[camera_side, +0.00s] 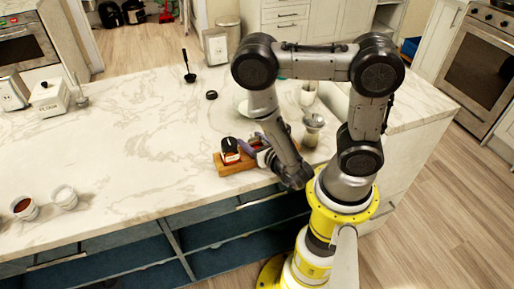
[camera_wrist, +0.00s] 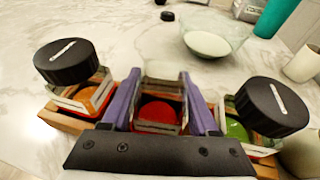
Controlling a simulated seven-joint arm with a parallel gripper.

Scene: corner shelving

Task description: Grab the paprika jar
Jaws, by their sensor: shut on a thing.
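The paprika jar is taken to be the open glass jar with red powder (camera_wrist: 158,112), in the middle of the wrist view with no lid on it. The purple fingers of my gripper (camera_wrist: 160,90) are shut on it, one on each side. In the side view my gripper (camera_side: 258,146) is at the wooden rack (camera_side: 236,168), and the red jar is mostly hidden there. I cannot tell whether the jar still touches the rack.
A black-lidded jar with orange contents (camera_wrist: 80,88) stands left of my gripper, and a black-lidded jar with green contents (camera_wrist: 262,108) stands right, both close. A loose black lid (camera_side: 211,95) and a glass bowl (camera_wrist: 213,35) are beyond.

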